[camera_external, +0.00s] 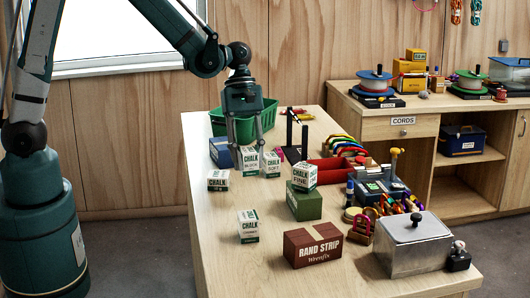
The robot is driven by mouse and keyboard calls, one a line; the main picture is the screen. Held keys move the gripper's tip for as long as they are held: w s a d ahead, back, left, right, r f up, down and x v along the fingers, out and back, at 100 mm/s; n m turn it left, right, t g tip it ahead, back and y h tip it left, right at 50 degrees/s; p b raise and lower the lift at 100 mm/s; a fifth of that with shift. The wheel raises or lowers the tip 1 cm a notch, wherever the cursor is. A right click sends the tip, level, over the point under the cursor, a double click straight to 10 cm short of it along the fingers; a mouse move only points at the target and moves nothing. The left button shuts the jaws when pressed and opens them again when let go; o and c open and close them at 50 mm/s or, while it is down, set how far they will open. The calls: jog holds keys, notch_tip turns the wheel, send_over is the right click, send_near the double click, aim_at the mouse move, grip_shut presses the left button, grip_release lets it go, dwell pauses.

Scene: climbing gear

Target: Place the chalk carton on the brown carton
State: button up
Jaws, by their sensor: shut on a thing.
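My gripper (247,142) points down over the back left of the table, its fingers closed on a white and green chalk carton (249,160) marked like "BLOCK". I cannot tell whether this carton touches the table. The brown carton (312,246), lettered "RAND STRIP", lies at the front middle with a bare top, well in front and right of my gripper. Other chalk cartons stand near: one marked "SOFT" (272,165) just right of the held one, one at the left edge (218,181), one nearer the front (248,227), and one marked "FINE" (303,177) on a green carton (304,204).
A green bin (262,117) and a dark blue box (221,153) stand behind. A black upright stand (290,135) and a red tray (330,168) are to the right. A metal box (413,246) stands right of the brown carton. The front left tabletop is clear.

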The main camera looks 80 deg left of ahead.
jog(key=w+d+r, duration=0.2)
jog(key=w+d, duration=0.2)
jog(key=d, duration=0.3)
jog(key=w+d+r, duration=0.2)
jog(key=w+d, duration=0.2)
jog(key=d, duration=0.4)
notch_tip(320, 180, up, 3)
jog(key=m, duration=0.1)
send_over(316, 236)
jog(key=a, duration=0.1)
jog(key=shift+s+a+p, duration=0.1)
jog(key=shift+a+p, duration=0.1)
jog(key=shift+p, duration=0.1)
jog(key=shift+f, duration=0.15)
jog(key=shift+f, duration=2.8)
jog(key=shift+f, duration=0.1)
jog(key=shift+f, duration=2)
jog(key=shift+f, duration=0.15)
jog(key=o, duration=0.9)
jog(key=shift+o, duration=0.2)
